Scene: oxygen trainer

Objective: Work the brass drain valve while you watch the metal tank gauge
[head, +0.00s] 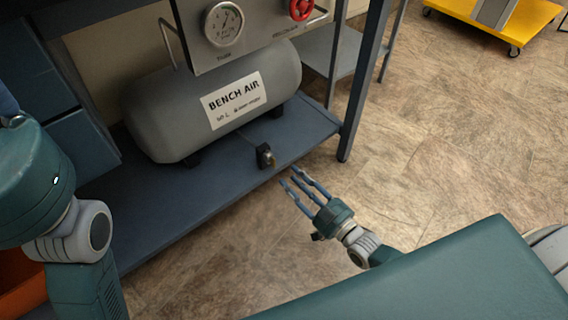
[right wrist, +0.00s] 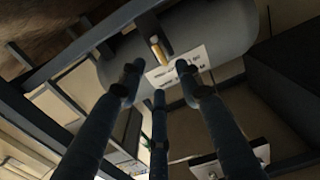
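The brass drain valve (head: 270,158) is a small brass knob on a dark block at the front of the low shelf, below the tank. It also shows as a brass piece (right wrist: 156,46) in the right wrist view, beyond the fingertips. The round metal tank gauge (head: 223,24) has a white dial on the grey panel above the tank; its reading is too small to tell. My right gripper (head: 290,176) is open and empty, its three fingers spread and pointing at the valve, apart from it. My left arm shows at the left edge; its gripper is out of view.
The grey tank (head: 160,110) labelled BENCH AIR lies on the blue shelf (head: 185,210). A red knob (head: 301,8) sits on the panel, right of the gauge. A blue bench leg (head: 358,90) stands right of the shelf. The floor at right is clear up to a yellow cart (head: 535,15).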

